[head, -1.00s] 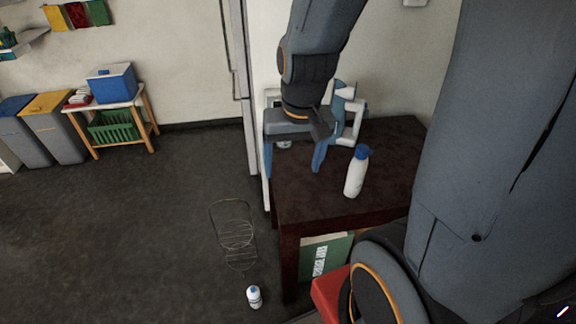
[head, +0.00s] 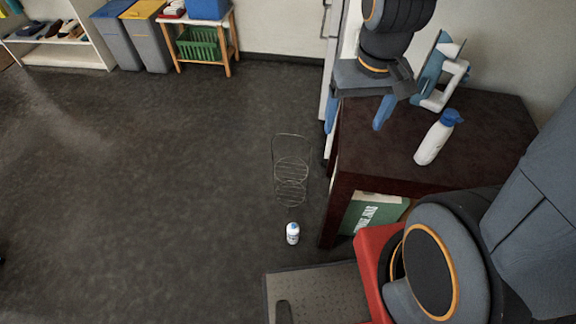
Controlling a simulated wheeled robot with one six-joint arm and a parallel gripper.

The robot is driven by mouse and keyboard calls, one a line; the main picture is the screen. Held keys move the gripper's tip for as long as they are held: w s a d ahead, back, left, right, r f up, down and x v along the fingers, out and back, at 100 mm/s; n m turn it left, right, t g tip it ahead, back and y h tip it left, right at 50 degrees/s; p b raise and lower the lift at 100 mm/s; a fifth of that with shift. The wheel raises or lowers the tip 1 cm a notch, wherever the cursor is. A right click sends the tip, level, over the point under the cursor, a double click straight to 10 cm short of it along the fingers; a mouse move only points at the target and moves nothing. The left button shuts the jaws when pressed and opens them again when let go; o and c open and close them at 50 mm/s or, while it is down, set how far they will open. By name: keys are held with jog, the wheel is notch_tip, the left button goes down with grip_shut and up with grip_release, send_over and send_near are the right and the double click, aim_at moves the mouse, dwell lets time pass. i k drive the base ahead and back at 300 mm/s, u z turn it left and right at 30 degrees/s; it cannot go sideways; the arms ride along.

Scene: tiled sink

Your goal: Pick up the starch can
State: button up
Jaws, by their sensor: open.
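A white bottle-shaped container with a blue cap (head: 436,140) stands on the dark brown table (head: 385,165), right of my gripper. Nothing shows between the fingers.
A blue and white object with a handle (head: 441,73) stands behind the bottle. A wire rack (head: 291,172) is on the floor by the table. A green box (head: 370,212) is under the tabletop. Bins and shelves line the far wall; the left floor is clear.

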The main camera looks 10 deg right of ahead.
aim_at(293, 235)
jog(key=z, duration=1.9)
jog(key=k, duration=1.25)
jog(key=u, duration=1.9)
